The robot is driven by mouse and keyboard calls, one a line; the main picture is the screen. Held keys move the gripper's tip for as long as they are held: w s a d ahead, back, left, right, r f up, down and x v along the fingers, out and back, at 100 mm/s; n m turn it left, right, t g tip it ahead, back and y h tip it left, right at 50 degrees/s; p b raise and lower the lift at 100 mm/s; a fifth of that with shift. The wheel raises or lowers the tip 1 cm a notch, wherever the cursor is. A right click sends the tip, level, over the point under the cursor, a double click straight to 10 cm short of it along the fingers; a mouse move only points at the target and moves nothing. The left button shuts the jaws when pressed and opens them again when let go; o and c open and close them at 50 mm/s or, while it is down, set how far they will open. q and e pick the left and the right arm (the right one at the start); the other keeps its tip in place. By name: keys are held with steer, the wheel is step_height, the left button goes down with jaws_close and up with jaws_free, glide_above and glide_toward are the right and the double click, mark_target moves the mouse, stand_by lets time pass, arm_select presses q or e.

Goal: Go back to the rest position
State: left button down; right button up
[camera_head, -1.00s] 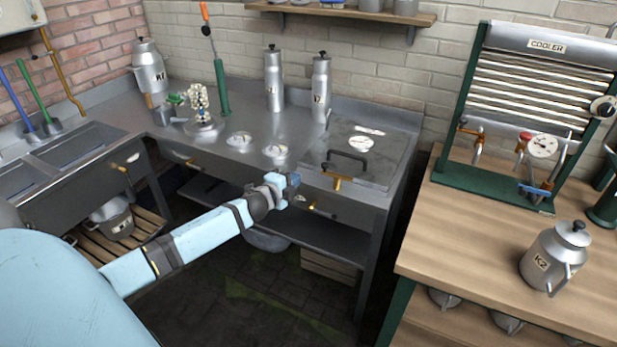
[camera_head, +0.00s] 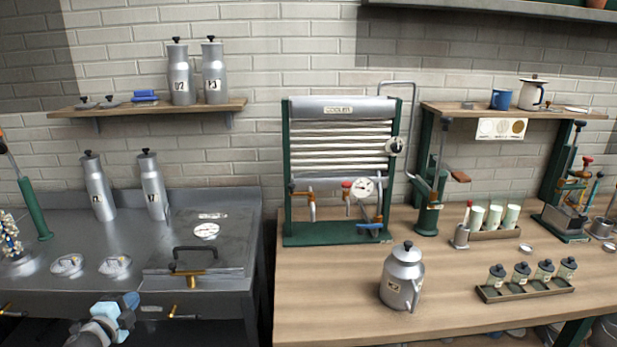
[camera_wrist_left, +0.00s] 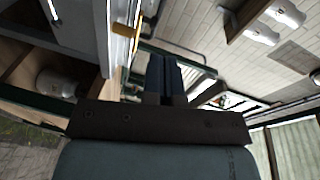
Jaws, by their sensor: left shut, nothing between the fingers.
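My left gripper (camera_head: 128,302) shows at the bottom left of the head view, in front of the steel counter (camera_head: 236,240). It is shut and holds nothing. In the left wrist view its closed fingers (camera_wrist_left: 166,78) lie together in the middle of the picture, with nothing between them. My right gripper is in neither view.
The steel counter carries a hatch with a black handle (camera_head: 195,250) and two tall cans (camera_head: 154,187). To the right, a wooden bench (camera_head: 340,300) holds a cooler (camera_head: 340,150), a K2 can (camera_head: 402,275) and a tray of small jars (camera_head: 525,290). A wall shelf (camera_head: 150,108) hangs above.

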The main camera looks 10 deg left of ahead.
arm_select(q)
steer(key=s+d+f+n+g+h+p, duration=0.1)
steer(key=s+d+f+n+p, duration=0.25)
steer(key=s+d, duration=0.35)
steer(key=s+d+f+n+g+h+p, duration=0.15)
steer(key=s+d+f, duration=0.3)
steer(key=d, duration=0.45)
steer(key=s+d+r+n+g+h+p, duration=0.1)
steer(key=s+d+n, duration=0.6)
steer(key=s+d, duration=0.8)
steer(key=d+g+h+p, duration=0.1)
steer(key=d+g+p, duration=0.1)
steer(key=d+p, duration=0.1)
steer(key=shift+s+r+p, duration=0.2)
steer(key=shift+s+p, duration=0.1)
steer(key=shift+s, duration=0.05)
